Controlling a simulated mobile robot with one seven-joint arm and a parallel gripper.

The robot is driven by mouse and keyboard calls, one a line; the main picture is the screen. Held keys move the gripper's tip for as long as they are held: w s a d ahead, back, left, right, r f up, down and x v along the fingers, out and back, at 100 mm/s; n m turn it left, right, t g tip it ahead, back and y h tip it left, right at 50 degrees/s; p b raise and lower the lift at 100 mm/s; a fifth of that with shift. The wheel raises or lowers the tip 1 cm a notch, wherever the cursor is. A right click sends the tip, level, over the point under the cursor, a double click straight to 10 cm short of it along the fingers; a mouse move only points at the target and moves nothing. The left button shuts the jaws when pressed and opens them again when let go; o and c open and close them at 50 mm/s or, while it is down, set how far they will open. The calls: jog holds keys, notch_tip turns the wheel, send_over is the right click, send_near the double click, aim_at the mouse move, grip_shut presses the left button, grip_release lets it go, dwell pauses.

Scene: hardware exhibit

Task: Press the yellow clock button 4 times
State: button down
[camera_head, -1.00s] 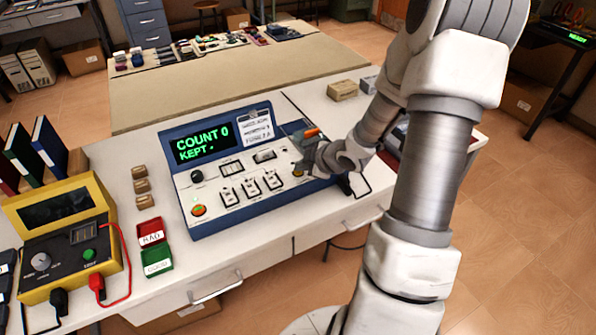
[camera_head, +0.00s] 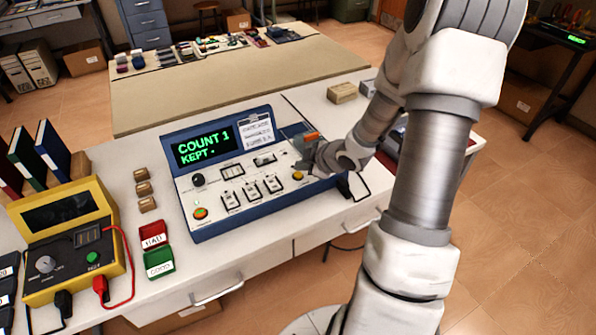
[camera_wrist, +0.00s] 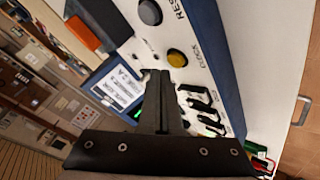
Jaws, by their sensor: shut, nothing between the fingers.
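The blue-edged white console (camera_head: 215,228) stands on the bench, and its screen (camera_head: 203,147) reads COUNT 1 and KEPT with a dash. The yellow clock button (camera_head: 298,176) is on the right of its panel. In the wrist view the yellow button (camera_wrist: 177,58) sits beside the word CLOCK, just beyond my fingertips. My gripper (camera_wrist: 160,73) is shut and empty, pointing at the panel near the button. In the head view my gripper (camera_head: 306,153) is partly hidden by my wrist. The button shows uncovered, and the fingertips appear apart from it.
A grey button (camera_wrist: 150,12) by the word RESET is close to the yellow one. Several switches (camera_head: 251,191) and an orange button (camera_head: 200,213) are on the panel. A yellow meter box (camera_head: 65,245) and red (camera_head: 153,236) and green (camera_head: 159,262) trays stand left.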

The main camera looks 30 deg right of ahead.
notch_tip(320, 180, up, 5)
jog(key=p, duration=0.5)
